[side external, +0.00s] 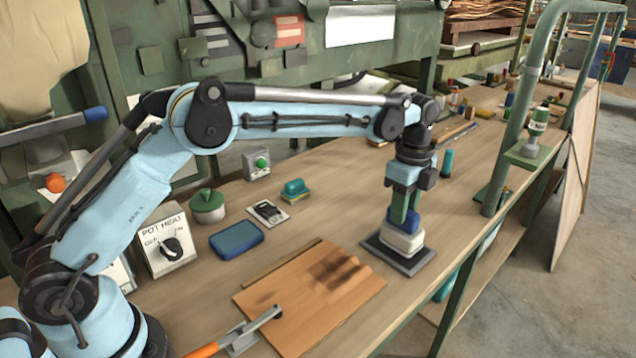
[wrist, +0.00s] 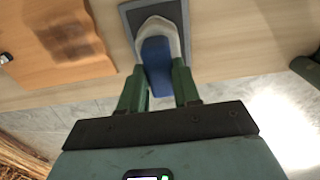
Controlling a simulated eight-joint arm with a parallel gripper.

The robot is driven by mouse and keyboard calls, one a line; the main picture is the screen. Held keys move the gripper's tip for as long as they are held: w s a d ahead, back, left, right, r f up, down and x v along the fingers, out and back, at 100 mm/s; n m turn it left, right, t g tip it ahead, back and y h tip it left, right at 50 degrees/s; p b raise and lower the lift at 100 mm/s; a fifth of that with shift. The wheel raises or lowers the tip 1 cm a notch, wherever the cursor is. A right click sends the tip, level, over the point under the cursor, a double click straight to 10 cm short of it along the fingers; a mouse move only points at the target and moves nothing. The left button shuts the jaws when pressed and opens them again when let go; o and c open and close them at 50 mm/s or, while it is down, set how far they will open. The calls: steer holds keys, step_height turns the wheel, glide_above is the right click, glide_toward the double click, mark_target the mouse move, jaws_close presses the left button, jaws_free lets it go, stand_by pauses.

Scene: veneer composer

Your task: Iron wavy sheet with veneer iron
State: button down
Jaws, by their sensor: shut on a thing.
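The veneer iron (side external: 402,238) has a white body and a blue handle, and it sits on a dark square rest pad (side external: 375,250) on the bench. My gripper (side external: 404,212) points down over it, its green fingers shut on the blue handle. In the wrist view the iron (wrist: 156,52) lies between the fingers of my gripper (wrist: 160,88). The wavy sheet (side external: 310,300) is an orange-brown veneer with dark scorched patches, flat on the bench left of the iron. It also shows at the upper left of the wrist view (wrist: 60,45).
An orange-handled clamp (side external: 240,336) sits at the sheet's near edge. A blue case (side external: 236,240), a green-lidded pot (side external: 207,206) and a pot heat dial box (side external: 168,246) stand left. A green pipe frame (side external: 515,130) rises at the right bench edge.

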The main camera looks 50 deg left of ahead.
steer(key=shift+r, duration=2.5)
steer(key=c, duration=1.4)
jaws_free()
jaws_close()
steer(key=s+a+n, duration=0.3)
steer(key=s+n, duration=1.4)
steer(key=n, duration=0.1)
steer(key=shift+d+f, duration=0.1)
steer(key=shift+f, duration=2.4)
